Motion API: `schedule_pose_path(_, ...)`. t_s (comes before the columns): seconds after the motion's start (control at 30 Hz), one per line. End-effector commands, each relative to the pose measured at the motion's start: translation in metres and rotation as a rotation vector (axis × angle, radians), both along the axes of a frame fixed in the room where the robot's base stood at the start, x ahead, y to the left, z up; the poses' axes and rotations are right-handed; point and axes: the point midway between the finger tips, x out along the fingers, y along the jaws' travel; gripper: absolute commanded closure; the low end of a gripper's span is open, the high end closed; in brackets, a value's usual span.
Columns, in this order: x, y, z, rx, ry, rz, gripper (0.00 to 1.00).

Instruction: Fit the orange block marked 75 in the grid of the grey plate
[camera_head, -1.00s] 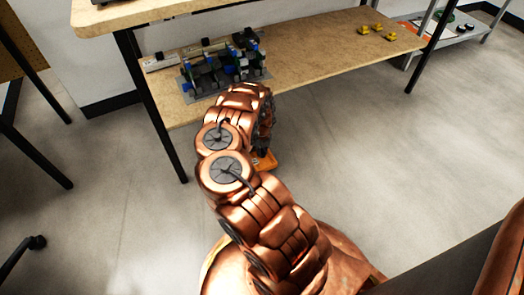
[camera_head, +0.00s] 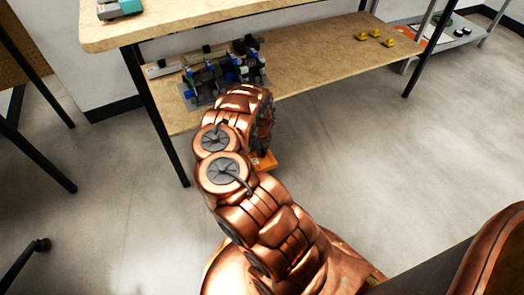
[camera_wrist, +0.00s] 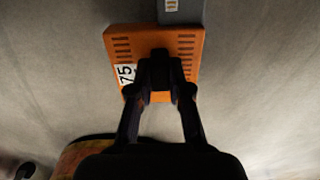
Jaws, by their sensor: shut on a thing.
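The orange block marked 75 (camera_wrist: 182,45) is held in my gripper (camera_wrist: 160,92), with its slotted face and white 75 label showing in the wrist view. Only a small part of the block (camera_head: 265,162) shows past my arm in the head view, over the floor. My gripper is shut on the block; in the head view my arm mostly hides the fingers. A grey plate (camera_head: 190,98) with several dark, grey and blue parts on it lies on the lower wooden shelf, partly behind my arm. Its grid cannot be made out.
The lower shelf (camera_head: 330,75) has bare room to the right of the plate, with several small yellow pieces (camera_head: 375,33) at its far right. A table top (camera_head: 170,22) overhangs it at upper left. Black table legs (camera_head: 155,120) stand at the shelf's ends.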

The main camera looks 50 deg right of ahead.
Motion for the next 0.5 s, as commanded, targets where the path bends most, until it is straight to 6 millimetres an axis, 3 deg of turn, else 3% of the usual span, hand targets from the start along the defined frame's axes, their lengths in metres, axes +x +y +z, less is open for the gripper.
schedule_pose_path(0.5,0.0,0.0,0.021,-0.001,0.0,0.001,1.0)
